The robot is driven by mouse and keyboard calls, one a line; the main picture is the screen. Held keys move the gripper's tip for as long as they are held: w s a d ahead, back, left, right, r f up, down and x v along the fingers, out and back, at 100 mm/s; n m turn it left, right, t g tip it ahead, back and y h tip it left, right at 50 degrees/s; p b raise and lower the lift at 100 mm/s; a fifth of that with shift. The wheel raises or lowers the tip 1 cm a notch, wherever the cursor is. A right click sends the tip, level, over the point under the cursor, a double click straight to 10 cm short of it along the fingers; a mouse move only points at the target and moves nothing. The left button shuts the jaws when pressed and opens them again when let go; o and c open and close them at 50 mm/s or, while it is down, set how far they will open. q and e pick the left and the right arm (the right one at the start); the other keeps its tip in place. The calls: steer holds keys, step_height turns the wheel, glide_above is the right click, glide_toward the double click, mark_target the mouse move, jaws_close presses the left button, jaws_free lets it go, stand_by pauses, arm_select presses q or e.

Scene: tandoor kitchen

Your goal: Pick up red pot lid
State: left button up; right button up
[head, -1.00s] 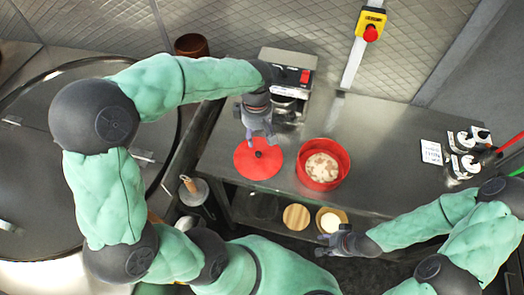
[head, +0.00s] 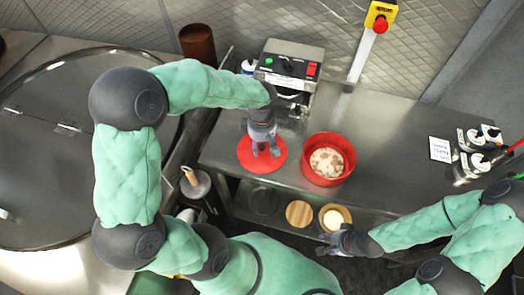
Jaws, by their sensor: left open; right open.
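The red pot lid (head: 247,162) lies flat on the steel counter, left of the red pot (head: 328,176). The pot is uncovered and holds pale, lumpy contents. My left gripper (head: 265,153) points down over the lid with its fingers apart, at the lid's middle. The fingers hide the dark knob seen there earlier, and I cannot tell whether they touch the lid. My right gripper (head: 328,245) is open and empty in front of the counter's front edge.
A machine with a red switch (head: 290,66) stands just behind the lid. Bottles and a white card (head: 440,150) are at the counter's right. A wooden round (head: 299,213) sits on the lower shelf. The counter right of the pot is clear.

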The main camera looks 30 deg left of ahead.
arm_select(q)
jaws_close()
steer(key=shift+r, duration=0.1)
